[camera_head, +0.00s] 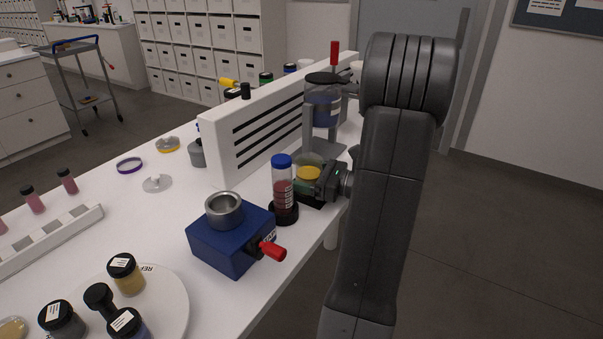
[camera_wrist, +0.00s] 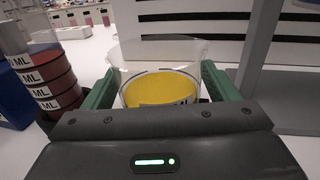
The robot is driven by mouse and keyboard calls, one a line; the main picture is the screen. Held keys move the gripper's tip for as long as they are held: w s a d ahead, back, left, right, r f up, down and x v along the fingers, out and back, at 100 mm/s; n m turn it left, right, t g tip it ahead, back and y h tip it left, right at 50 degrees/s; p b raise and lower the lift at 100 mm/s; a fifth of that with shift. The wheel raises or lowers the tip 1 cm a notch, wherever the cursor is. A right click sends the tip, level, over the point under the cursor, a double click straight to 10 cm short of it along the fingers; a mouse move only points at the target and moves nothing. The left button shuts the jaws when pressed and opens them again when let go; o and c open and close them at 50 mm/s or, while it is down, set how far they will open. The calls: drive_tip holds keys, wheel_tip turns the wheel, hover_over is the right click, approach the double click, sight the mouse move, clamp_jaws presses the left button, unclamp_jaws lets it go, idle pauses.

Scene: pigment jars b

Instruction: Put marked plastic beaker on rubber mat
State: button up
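A clear beaker (camera_wrist: 158,55) with yellow contents stands between the two green fingers of my gripper (camera_wrist: 160,88) in the wrist view. The fingers flank it closely on both sides; I cannot tell whether both press on its wall. In the head view my gripper (camera_head: 318,182) is low over the table's right edge, with the beaker's yellow contents (camera_head: 308,173) showing between the fingers. The beaker looks upright. I cannot make out a rubber mat in either view.
A blue-capped red tube (camera_head: 283,188) in a dark base stands just left of my gripper. A blue device (camera_head: 232,243) with a metal cup is nearer. A white slotted panel (camera_head: 262,125) stands behind, and a stand with a dark-lidded jar (camera_head: 322,108) behind right.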

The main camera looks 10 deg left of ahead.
drive_tip(key=shift+r, duration=0.2)
drive_tip(key=d, duration=0.4)
drive_tip(key=s+d, duration=0.1)
drive_tip(key=d, duration=0.7)
drive_tip(key=shift+s, duration=0.4)
